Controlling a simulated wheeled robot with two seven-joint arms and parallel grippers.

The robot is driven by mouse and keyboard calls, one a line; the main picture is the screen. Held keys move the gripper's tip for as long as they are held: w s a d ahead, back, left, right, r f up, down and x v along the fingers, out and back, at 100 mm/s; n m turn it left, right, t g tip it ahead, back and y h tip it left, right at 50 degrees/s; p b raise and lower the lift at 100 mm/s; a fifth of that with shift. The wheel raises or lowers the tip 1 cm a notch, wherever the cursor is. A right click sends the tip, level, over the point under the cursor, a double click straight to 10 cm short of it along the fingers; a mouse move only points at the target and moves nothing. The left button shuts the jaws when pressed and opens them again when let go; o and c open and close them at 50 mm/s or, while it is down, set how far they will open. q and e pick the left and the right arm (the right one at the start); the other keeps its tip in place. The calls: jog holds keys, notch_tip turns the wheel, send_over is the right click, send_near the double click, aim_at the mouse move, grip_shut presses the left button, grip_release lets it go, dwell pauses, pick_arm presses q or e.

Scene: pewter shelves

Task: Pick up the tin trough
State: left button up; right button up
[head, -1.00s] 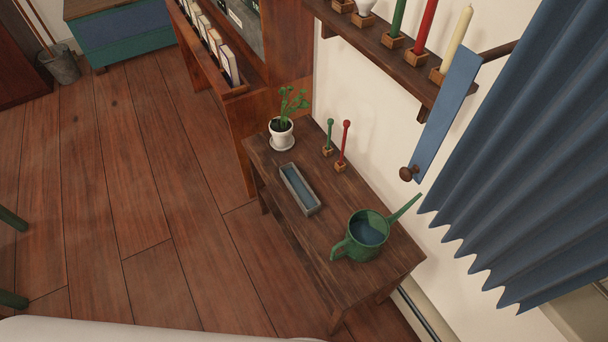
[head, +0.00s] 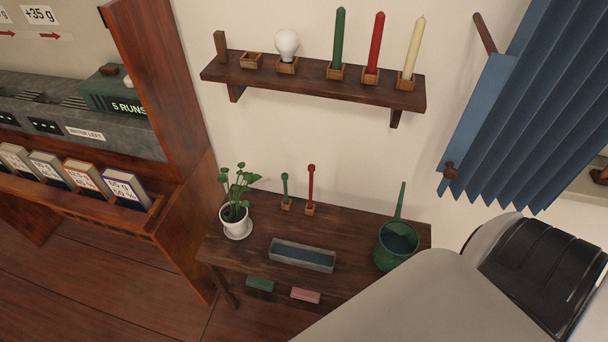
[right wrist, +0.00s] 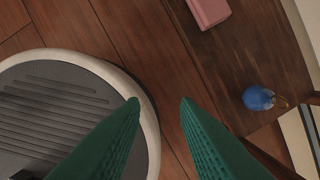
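The tin trough (head: 302,265) is a long grey open box with a dark blue inside. It sits on the dark wooden bench (head: 345,225) in the head view, between a potted plant and a green watering can. My right gripper (right wrist: 160,101) shows in the right wrist view as two green fingers, apart, with nothing between them. It is over the floor beside a wooden surface, and the trough is not in that view. In the head view my right arm fills the lower right and its gripper cannot be seen. My left gripper is not in view.
The potted plant (head: 236,220) stands left of the trough, the watering can (head: 392,258) right. Green (head: 260,284) and pink (head: 305,295) blocks lie in front. Small green and red pegs (head: 310,190) stand behind. A candle shelf (head: 310,85) hangs above; a blue curtain (head: 530,110) hangs right.

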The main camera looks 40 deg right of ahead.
jog(key=w+a+r, duration=0.2)
jog(key=w+r, duration=0.3)
jog(key=r, duration=0.2)
notch_tip(320, 180, up, 19)
jog(key=n+g, duration=0.2)
jog(key=n, duration=0.4)
send_over(300, 261)
jog(key=shift+f+b, duration=0.75)
jog(key=shift+f, duration=5.1)
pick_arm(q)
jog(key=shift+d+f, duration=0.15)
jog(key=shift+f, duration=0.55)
pick_arm(e)
jog(key=shift+d, duration=0.1)
grip_shut()
